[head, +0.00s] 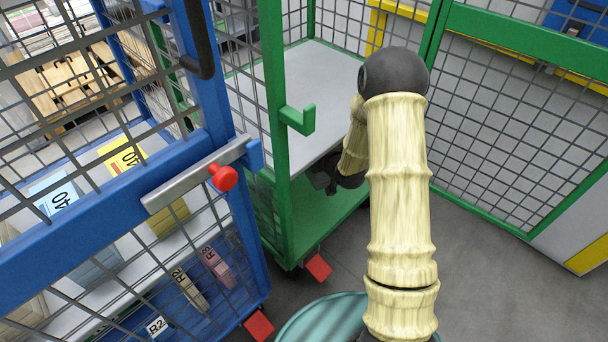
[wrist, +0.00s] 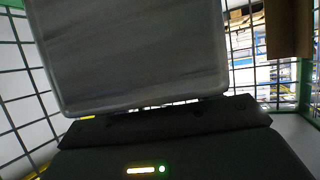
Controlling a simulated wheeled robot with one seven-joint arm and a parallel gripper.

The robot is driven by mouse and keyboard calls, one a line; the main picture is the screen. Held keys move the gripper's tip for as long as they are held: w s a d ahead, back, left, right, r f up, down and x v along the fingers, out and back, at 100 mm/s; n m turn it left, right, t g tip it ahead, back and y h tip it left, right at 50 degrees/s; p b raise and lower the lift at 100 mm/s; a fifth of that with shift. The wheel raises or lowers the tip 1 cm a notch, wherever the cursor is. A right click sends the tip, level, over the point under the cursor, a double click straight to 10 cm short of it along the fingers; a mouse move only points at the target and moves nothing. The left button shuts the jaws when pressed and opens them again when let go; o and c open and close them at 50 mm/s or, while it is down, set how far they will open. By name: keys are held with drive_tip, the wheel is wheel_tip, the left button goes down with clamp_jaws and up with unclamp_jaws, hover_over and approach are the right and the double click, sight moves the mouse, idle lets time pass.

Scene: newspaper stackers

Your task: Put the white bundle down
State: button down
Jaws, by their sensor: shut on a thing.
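The white bundle (wrist: 130,55) looks grey in shadow and fills the upper middle of the wrist view. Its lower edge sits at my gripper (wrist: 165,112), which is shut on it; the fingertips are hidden. In the head view my arm reaches into the green cage trolley (head: 292,205), and a dark part of its end shows by the front edge of the white shelf (head: 300,85), above the green base. The bundle is hidden there. I cannot tell whether it touches any surface.
A blue mesh cage (head: 130,200) holding several labelled bundles stands at left. A green mesh door (head: 520,130) stands open at right. A teal round top (head: 320,320) is at the bottom. A brown object (wrist: 288,28) hangs at upper right in the wrist view.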

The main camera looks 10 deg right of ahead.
drive_tip(key=shift+s+r, duration=0.1)
drive_tip(key=shift+s, duration=0.05)
drive_tip(key=shift+s+d+f+b, duration=0.1)
drive_tip(key=shift+d+f+b, duration=0.05)
drive_tip(key=shift+f+b, duration=1.8)
drive_tip(key=shift+f, duration=1.1)
drive_tip(key=shift+f+b, duration=1.2)
drive_tip(key=shift+f, duration=0.65)
drive_tip(key=shift+f, duration=0.2)
drive_tip(key=shift+c, duration=1.8)
unclamp_jaws()
drive_tip(key=shift+d+f, duration=0.1)
